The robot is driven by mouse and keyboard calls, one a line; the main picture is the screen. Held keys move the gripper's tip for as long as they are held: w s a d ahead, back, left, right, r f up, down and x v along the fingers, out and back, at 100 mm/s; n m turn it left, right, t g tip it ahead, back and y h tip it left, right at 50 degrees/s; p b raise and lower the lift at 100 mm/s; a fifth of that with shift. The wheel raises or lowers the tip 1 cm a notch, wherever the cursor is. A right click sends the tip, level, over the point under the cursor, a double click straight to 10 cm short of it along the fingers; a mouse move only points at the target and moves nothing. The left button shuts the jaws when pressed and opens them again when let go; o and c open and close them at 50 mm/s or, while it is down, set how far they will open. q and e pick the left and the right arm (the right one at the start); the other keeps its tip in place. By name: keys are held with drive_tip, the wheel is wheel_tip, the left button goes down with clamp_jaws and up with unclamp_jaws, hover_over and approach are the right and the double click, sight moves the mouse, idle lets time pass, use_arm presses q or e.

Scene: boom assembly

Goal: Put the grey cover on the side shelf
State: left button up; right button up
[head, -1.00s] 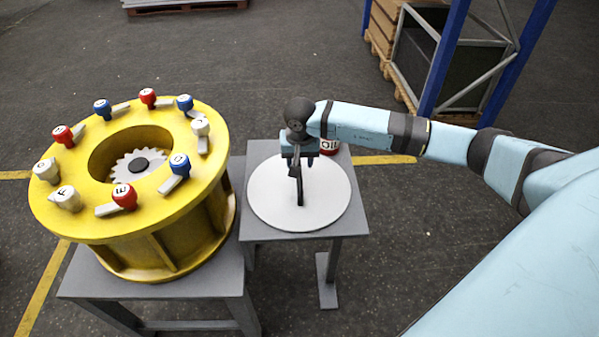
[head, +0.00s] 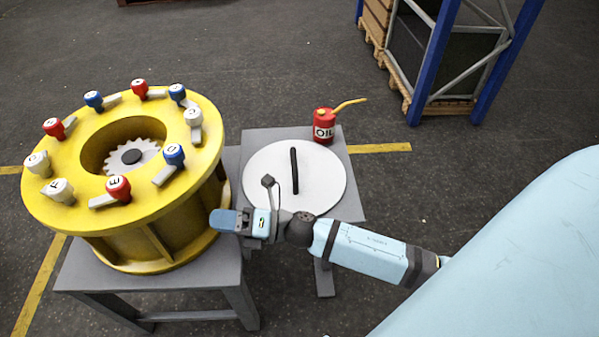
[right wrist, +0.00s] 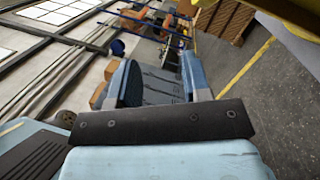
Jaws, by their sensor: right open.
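The grey cover (head: 322,180) is a pale round disc with a black bar handle (head: 294,170) across its middle. It lies flat on the side shelf (head: 348,215), a small grey table right of the yellow drum. My right gripper (head: 222,220) is open and empty, apart from the handle. It points left in front of the shelf, near the drum's right side. In the right wrist view my open fingers (right wrist: 158,82) have nothing between them. My left gripper is not in view.
The yellow drum (head: 120,215) with several red, blue and white lettered knobs stands on a grey table (head: 200,290) at left. A red oil can (head: 323,127) stands at the shelf's back right corner. A blue-posted rack (head: 437,60) is at the back right.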

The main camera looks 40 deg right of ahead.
drive_tip(key=s+d+f+m+h, duration=0.3)
drive_tip(key=f+m, duration=0.3)
drive_tip(key=m, duration=0.4)
drive_tip(key=s+d+f+m+h, duration=0.3)
drive_tip(key=s+f+m+h, duration=0.2)
drive_tip(key=m, duration=0.5)
drive_tip(key=s+d+f+m+g+h, duration=0.1)
drive_tip(key=s+d+f+m+h, duration=0.2)
drive_tip(key=m, duration=0.7)
wheel_tip(320, 180, down, 4)
drive_tip(key=s+h, duration=0.2)
drive_tip(key=s, duration=0.1)
drive_tip(key=shift+f+m, duration=0.15)
drive_tip(key=shift+m, duration=0.25)
